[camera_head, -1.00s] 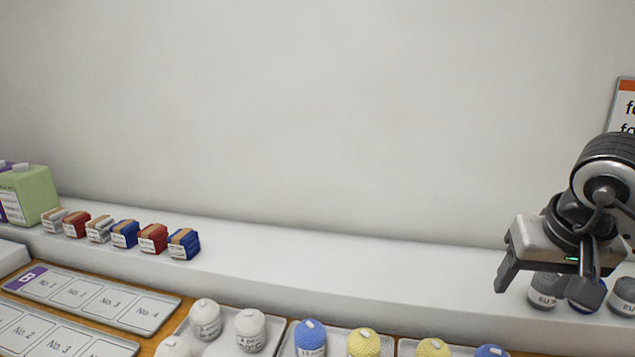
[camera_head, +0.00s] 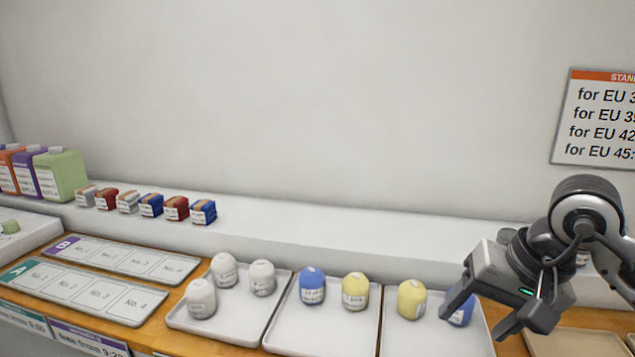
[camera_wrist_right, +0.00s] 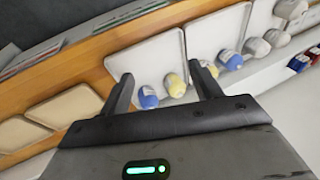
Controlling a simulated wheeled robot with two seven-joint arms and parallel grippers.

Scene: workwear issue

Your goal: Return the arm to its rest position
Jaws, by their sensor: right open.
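My right gripper (camera_head: 493,316) is at the right of the head view, in front of the shelf and above the right-hand trays. Its jaws are apart with nothing between them. In the right wrist view its two fingers (camera_wrist_right: 165,88) stand open above the trays, with a blue roll and a yellow roll on a tray beyond them. In the head view it partly hides a blue roll (camera_head: 461,312) next to a yellow roll (camera_head: 411,299). My left gripper is in neither view.
White trays (camera_head: 236,327) hold white, blue and yellow rolls along the wooden table. Slot boards (camera_head: 80,302) lie at the left. Small red, blue and grey packs (camera_head: 176,208) line the shelf (camera_head: 330,232). A sign (camera_head: 600,120) hangs at the right. Space above the table's middle is clear.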

